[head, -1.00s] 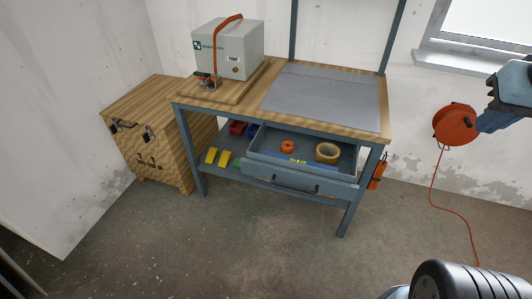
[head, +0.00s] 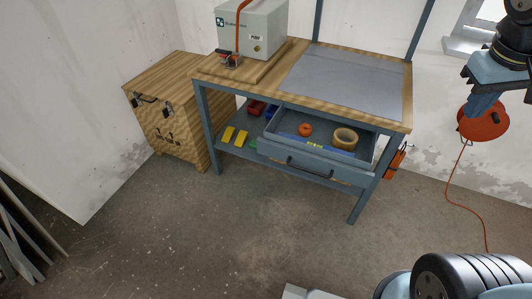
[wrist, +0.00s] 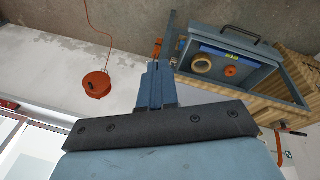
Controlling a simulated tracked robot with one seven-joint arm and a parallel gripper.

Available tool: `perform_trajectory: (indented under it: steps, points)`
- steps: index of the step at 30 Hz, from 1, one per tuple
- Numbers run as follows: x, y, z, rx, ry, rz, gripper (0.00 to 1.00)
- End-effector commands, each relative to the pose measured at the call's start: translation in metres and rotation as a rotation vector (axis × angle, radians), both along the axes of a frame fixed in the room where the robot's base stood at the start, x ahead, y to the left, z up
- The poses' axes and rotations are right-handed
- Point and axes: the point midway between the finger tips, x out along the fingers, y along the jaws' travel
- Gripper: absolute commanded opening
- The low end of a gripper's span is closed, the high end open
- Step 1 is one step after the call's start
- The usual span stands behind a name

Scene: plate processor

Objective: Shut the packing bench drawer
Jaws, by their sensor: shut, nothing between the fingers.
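The packing bench drawer (head: 300,166) is pulled out under the wooden-topped bench (head: 265,85). Its dark handle (head: 310,170) faces front. Inside lie a tape roll (head: 345,138), a small orange roll (head: 305,129) and a blue strip. The open drawer also shows in the wrist view (wrist: 231,82), to the right of my gripper. My gripper (wrist: 155,66) is shut with nothing between its fingers, apart from the drawer. In the head view my gripper (head: 482,103) is at the right edge, to the right of the bench.
A wooden crate (head: 175,125) stands left of the bench. A grey machine (head: 255,30) sits on the bench top. An orange cable reel (head: 484,121) hangs on the wall at right. The concrete floor (head: 220,230) before the bench is clear.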

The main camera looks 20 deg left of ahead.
Motion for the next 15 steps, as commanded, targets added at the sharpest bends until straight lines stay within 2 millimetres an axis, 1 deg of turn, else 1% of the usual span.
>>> perform_trajectory:
  steps: [1,6,11,15]
  points:
    - [0.008,0.007,-0.008,-0.034,0.033,0.040,0.00]
    - [0.033,0.026,-0.030,-0.157,0.123,0.168,0.00]
    - [0.054,0.049,-0.053,-0.285,0.194,0.291,0.00]
    - [0.071,0.073,-0.075,-0.402,0.246,0.403,0.00]
